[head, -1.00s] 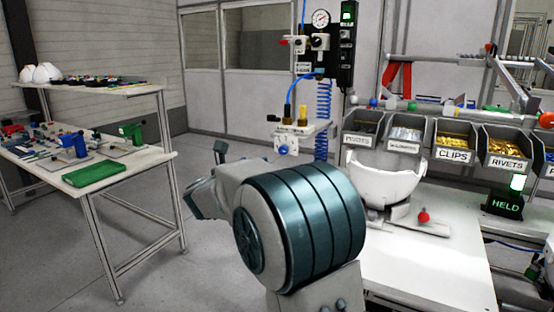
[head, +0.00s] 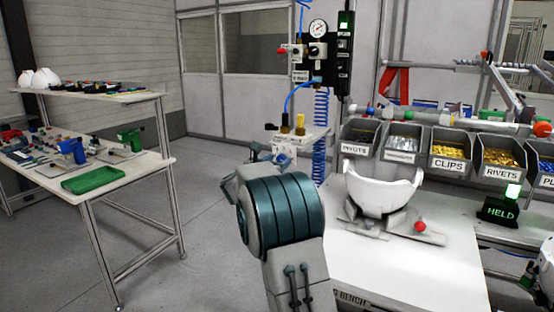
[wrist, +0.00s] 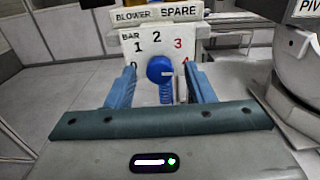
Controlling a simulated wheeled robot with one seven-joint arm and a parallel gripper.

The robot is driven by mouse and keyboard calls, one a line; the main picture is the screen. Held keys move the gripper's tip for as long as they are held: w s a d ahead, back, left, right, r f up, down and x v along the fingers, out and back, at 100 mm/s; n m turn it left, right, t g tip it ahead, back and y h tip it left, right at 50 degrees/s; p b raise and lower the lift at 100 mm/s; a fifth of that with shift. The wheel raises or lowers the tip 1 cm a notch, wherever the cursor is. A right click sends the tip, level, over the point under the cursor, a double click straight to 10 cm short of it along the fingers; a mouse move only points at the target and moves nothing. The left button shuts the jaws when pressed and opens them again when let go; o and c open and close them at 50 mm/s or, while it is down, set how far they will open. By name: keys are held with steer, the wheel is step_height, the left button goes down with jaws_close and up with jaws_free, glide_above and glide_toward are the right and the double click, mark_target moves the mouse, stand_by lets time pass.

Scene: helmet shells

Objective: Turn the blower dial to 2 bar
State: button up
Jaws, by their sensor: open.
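The blower dial (wrist: 160,69) is a round blue knob on a white plate (wrist: 130,38) marked BAR with numbers 0 to 4. A pale mark on the knob lies on its right side, toward the 4. The 2 is at the top of the scale. My gripper (wrist: 161,78) is open, with one blue finger on each side of the knob and visible gaps between. In the head view my gripper (head: 263,156) is at the small white blower stand (head: 308,139), and the knob is not clearly visible there.
A pressure gauge (head: 318,28) and dark valve column (head: 344,60) stand above the stand. Right is a bench (head: 400,260) with a white helmet shell (head: 385,190), a HELD box (head: 500,211) and parts bins (head: 452,150). A table (head: 130,170) stands left, with open floor between.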

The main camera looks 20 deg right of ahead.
steer(key=shift+w+d, duration=0.2)
steer(key=shift+d, duration=0.05)
steer(key=c, duration=1)
